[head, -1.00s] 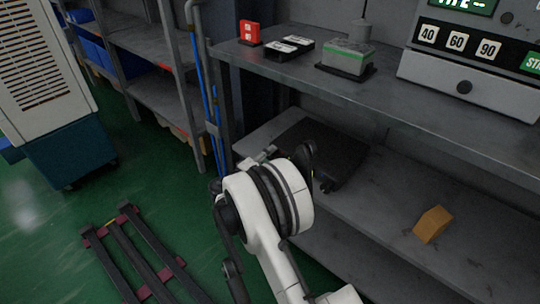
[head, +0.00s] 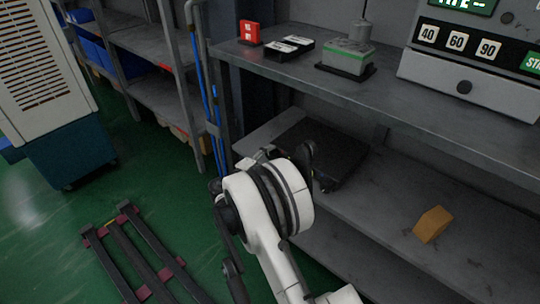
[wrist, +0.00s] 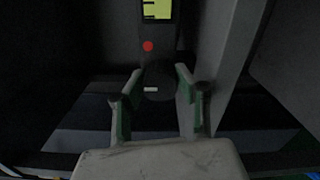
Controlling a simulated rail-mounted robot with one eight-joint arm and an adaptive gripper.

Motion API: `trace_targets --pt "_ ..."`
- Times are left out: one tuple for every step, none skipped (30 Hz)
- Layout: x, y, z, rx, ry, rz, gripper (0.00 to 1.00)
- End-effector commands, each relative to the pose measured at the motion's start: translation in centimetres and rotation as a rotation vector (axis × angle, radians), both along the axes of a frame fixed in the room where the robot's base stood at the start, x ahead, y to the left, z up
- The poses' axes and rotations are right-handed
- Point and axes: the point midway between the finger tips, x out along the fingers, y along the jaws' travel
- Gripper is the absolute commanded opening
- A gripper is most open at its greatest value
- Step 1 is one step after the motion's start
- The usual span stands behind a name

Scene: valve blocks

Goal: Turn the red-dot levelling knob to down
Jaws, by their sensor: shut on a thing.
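In the wrist view a round dark knob (wrist: 159,82) with a short white mark on its left side sits below a red dot (wrist: 148,46). A yellow-green display (wrist: 156,9) is above the dot on the same dark panel. My gripper (wrist: 160,80) has its two green-lined fingers on either side of the knob and is shut on it. In the head view the dark scale-like unit (head: 325,152) lies on the lower shelf, partly behind my white arm. The knob and fingertips are hidden there.
An orange block (head: 432,224) sits on the lower shelf to the right. The upper shelf (head: 400,100) overhangs it, carrying a green-grey block (head: 347,55), a red block (head: 250,33) and a timer panel (head: 470,75). A shelf post stands left of my arm.

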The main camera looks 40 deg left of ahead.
Motion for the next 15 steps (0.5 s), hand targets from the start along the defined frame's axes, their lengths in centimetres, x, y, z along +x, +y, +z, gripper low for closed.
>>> trace_targets --pt "-0.04 -0.05 -0.04 0.000 0.001 -0.001 0.04" --pt "-0.04 -0.04 -0.04 0.000 0.001 -0.001 0.04" --pt "-0.04 -0.04 -0.04 0.000 0.001 -0.001 0.04" --pt "-0.04 -0.04 -0.04 0.000 0.001 -0.001 0.04" --pt "-0.04 -0.04 -0.04 0.000 0.001 -0.001 0.32" --pt "-0.04 -0.03 -0.03 0.000 0.000 -0.001 0.37" --pt "-0.04 -0.03 -0.03 0.000 0.000 -0.001 0.41" --pt "-0.03 -0.02 -0.04 0.000 0.000 -0.001 0.45" --pt "-0.03 -0.02 -0.03 0.000 0.000 -0.001 0.49" --pt "-0.03 -0.02 -0.03 0.001 0.000 -0.001 0.49" --pt "-0.02 -0.02 -0.03 0.001 0.000 0.000 0.49" --pt "-0.02 -0.01 -0.02 0.001 0.000 0.000 0.49" --pt "-0.02 -0.01 -0.02 0.001 0.000 0.000 0.49" --pt "-0.02 -0.01 -0.02 0.001 0.000 0.000 0.49" --pt "-0.01 -0.01 -0.02 0.001 0.000 0.000 0.49"
